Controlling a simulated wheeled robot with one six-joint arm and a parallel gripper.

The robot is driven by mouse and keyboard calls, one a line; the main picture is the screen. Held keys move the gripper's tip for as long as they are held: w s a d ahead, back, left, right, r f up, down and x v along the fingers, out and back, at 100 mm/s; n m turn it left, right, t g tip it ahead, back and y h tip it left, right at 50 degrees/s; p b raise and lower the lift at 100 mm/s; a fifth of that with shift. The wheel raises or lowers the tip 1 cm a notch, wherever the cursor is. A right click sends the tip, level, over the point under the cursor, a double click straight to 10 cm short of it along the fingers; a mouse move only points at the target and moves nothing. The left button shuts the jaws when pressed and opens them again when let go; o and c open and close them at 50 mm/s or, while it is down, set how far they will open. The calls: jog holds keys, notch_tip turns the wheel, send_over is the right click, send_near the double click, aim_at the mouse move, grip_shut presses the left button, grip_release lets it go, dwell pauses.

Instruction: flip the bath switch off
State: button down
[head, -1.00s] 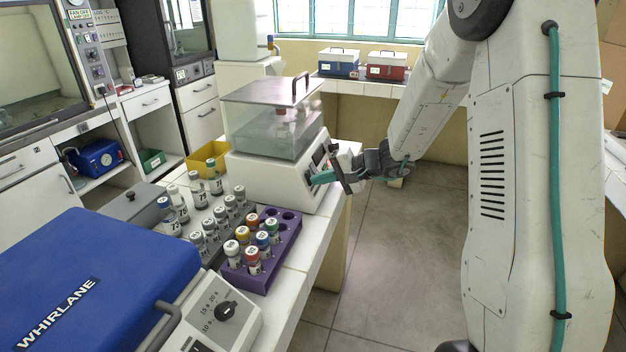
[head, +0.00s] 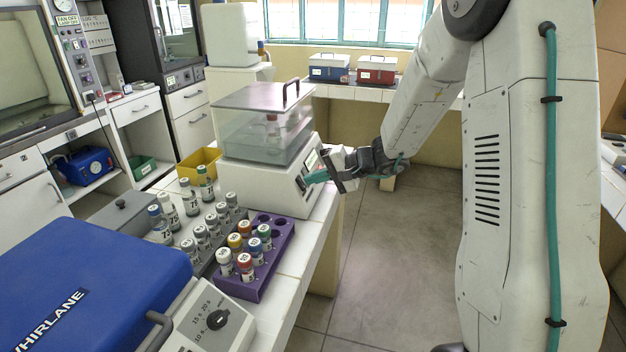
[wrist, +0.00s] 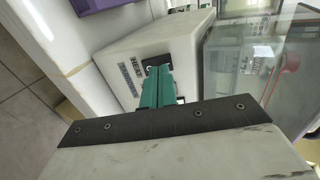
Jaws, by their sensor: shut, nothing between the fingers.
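The water bath (head: 258,185) is a white box with a clear tank and lid on top, standing on the white bench in the head view. Its front panel, with a dark switch (wrist: 153,70) and a printed label, shows in the wrist view. My gripper (head: 314,179) is in front of that panel with its green fingers shut and empty. In the wrist view the green fingertips (wrist: 158,74) are at the switch and cover most of it. I cannot tell whether they touch it or which way the switch is set.
A blue centrifuge (head: 90,285) is at the front left. A yellow bin (head: 197,165) sits behind. The floor right of the bench is clear.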

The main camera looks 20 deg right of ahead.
jog(key=r+v, duration=0.1)
jog(key=v, duration=1.2)
jog(key=shift+a+f, duration=0.1)
jog(key=shift+a, duration=0.05)
jog(key=shift+s+d+f+h, duration=0.15)
jog(key=shift+d+f+h, duration=0.15)
jog(key=shift+f, duration=0.15)
jog(key=shift+a, duration=0.15)
jog(key=x, duration=1.4)
jog(key=shift+s+f, duration=0.1)
jog(key=shift+s, duration=0.1)
